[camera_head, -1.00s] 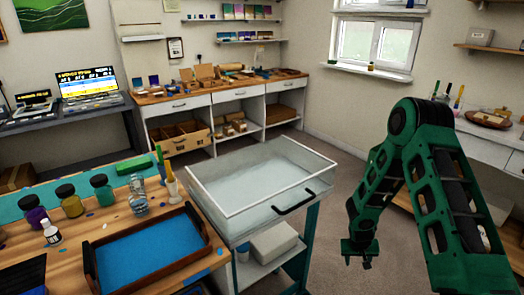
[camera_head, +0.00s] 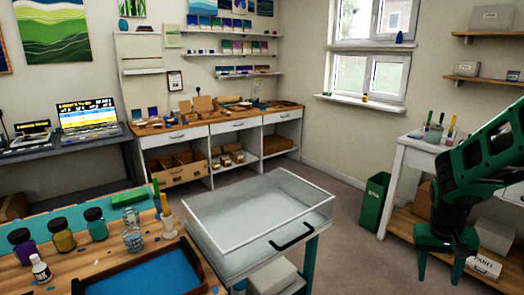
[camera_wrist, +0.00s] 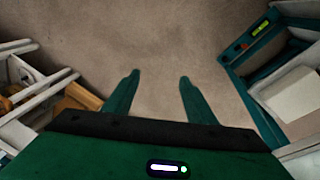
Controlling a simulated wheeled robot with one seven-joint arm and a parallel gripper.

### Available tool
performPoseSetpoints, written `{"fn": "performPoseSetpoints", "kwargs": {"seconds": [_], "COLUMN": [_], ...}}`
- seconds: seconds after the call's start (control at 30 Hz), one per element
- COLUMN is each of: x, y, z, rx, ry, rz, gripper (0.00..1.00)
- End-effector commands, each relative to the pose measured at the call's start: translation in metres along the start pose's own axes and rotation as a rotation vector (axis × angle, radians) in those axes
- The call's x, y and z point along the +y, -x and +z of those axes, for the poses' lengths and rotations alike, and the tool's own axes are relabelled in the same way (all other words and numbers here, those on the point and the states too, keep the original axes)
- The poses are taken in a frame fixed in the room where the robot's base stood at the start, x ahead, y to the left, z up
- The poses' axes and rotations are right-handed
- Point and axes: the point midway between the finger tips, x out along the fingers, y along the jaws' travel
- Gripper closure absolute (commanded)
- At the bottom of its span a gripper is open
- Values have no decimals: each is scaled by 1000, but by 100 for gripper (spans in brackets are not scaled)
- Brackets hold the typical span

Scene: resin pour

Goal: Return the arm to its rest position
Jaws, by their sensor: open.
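My green arm is at the right side of the head view, folded low in front of the white side table. My gripper (camera_head: 437,262) hangs at its end, pointing down. In the wrist view my gripper (camera_wrist: 158,82) shows its two green fingers spread apart with only bare carpet between and beyond them. It holds nothing.
A clear-lidded box (camera_head: 262,216) with a black handle stands on a teal-legged cart. A green bin (camera_head: 373,203) is by the wall. The workbench (camera_head: 115,258) with jars and a blue tray (camera_head: 150,278) is at left. Carpet (camera_head: 345,235) is free between cart and bin.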

Motion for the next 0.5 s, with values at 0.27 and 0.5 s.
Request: {"fn": "performPoseSetpoints", "kwargs": {"seconds": [0.27, 0.5], "x": [36, 52], "y": [57, 88], "z": [73, 141], "rx": [-59, -113], "ry": [-66, -100], "rz": [-64, -137], "gripper": [49, 49]}}
